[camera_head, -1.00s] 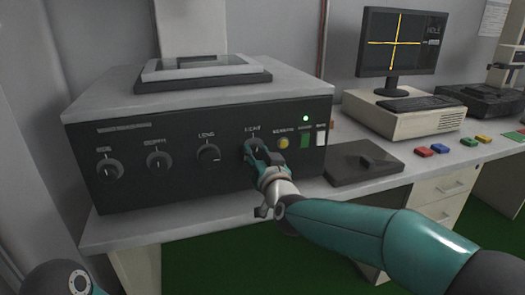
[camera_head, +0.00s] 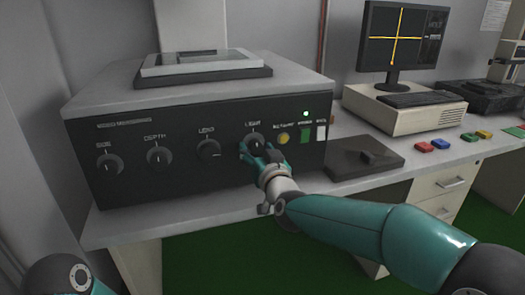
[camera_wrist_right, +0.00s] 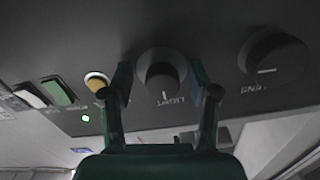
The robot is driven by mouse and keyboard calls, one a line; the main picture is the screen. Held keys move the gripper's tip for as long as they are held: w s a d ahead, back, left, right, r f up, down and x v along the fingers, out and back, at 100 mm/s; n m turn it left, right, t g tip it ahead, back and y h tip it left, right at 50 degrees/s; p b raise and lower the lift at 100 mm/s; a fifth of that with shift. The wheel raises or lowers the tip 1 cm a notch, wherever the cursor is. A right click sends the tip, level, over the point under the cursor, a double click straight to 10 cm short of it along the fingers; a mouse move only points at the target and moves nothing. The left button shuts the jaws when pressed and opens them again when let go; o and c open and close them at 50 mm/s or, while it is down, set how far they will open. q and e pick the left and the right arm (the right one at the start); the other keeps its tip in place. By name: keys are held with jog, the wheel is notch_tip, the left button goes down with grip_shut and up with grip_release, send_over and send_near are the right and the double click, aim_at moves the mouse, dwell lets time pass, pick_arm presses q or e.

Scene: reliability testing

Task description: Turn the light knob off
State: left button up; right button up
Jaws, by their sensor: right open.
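The light knob (camera_head: 254,141) is a round dark knob under the LIGHT label on the black front panel of a machine (camera_head: 112,195). It also shows in the right wrist view (camera_wrist_right: 163,76), upside down, with its pale mark pointing toward the label. My right gripper (camera_head: 258,151) is at the knob, its lower part hidden behind the fingers in the head view. In the right wrist view, its open fingers (camera_wrist_right: 160,88) stand one on each side of the knob, with gaps visible. My left gripper is out of view; only part of the left arm shows at bottom left.
The lens knob (camera_head: 208,149) is left of the light knob, and a yellow button (camera_head: 283,139) is close on the right. A green switch (camera_head: 305,135) and white switch (camera_head: 321,132) follow. A dark flat box (camera_head: 345,173) lies on the desk at right.

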jog(key=shift+s+d+r, duration=0.1)
jog(key=shift+s+r, duration=0.05)
jog(key=shift+s, duration=0.25)
jog(key=v, duration=1.1)
